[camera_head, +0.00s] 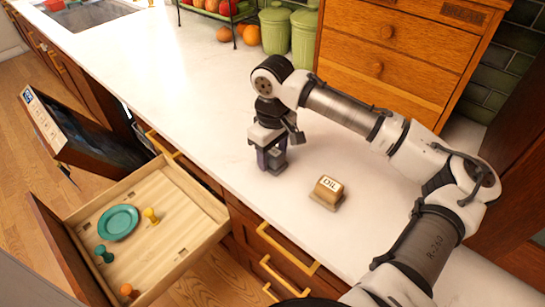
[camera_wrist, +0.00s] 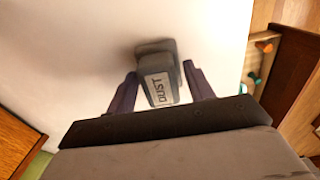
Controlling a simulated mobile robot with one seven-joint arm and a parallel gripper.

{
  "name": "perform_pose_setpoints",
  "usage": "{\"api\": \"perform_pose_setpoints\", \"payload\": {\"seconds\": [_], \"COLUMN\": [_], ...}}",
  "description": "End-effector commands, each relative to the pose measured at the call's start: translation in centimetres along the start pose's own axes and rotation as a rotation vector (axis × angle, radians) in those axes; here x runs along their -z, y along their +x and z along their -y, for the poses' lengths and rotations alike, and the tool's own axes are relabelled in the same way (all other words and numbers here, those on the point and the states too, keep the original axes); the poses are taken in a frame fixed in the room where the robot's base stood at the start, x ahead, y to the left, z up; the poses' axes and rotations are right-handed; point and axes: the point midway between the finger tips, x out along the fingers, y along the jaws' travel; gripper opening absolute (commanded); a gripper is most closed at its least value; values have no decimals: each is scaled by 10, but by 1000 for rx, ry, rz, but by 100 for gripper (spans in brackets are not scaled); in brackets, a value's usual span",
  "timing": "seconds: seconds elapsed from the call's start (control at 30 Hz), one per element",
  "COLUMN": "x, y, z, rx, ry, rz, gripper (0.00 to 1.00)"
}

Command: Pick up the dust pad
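The dust pad (camera_wrist: 158,85) is a grey block with a white "DUST" label, on the white counter in the wrist view. My gripper (camera_wrist: 161,74) has one dark finger on each side of it. The fingers look spread, with small gaps between them and the pad, so it is not visibly clamped. In the head view my gripper (camera_head: 271,162) points down close to the counter and mostly hides the pad.
A tan block with an "OIL"-like label (camera_head: 328,190) stands on the counter (camera_head: 205,100) right of my gripper. An open drawer (camera_head: 185,228) at lower left holds a teal plate (camera_head: 118,222) and small pieces. Green canisters (camera_head: 275,28) and a wooden drawer cabinet (camera_head: 395,45) stand behind.

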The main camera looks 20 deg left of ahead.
Motion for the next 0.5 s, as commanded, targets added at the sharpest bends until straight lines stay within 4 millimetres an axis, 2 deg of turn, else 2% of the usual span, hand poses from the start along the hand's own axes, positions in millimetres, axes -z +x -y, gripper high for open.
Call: {"api": "perform_pose_setpoints", "payload": {"seconds": [0.03,0.2,0.5], "x": [0,0,0], "y": [0,0,-3], "z": [0,0,0], "rx": [0,0,-1], "ry": [0,0,0], "rz": [0,0,-1], "gripper": [46,24,24]}}
